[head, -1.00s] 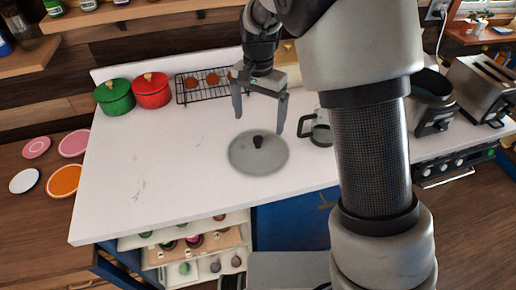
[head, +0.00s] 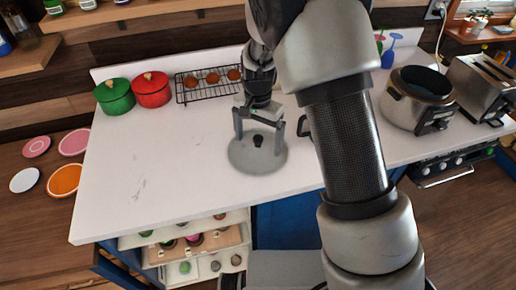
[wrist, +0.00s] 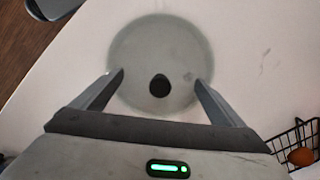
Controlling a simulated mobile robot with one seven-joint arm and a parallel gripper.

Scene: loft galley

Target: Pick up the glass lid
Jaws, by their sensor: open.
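The glass lid (head: 258,158) lies flat on the white counter, a round greyish disc with a small black knob (head: 258,141) at its centre. My gripper (head: 258,148) is open and empty above the lid, with its two fingers on either side of the knob in the head view. In the wrist view the lid (wrist: 160,45) lies below the fingers, and the knob (wrist: 159,86) shows between them, near the middle of the gap. I cannot tell the exact height of the fingertips over the lid.
A wire rack (head: 207,86) with several brown round items stands behind the gripper. Green (head: 114,97) and red (head: 151,90) pots stand at the back left. A slow cooker (head: 418,100) and a toaster (head: 481,88) stand to the right. The counter's left part is clear.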

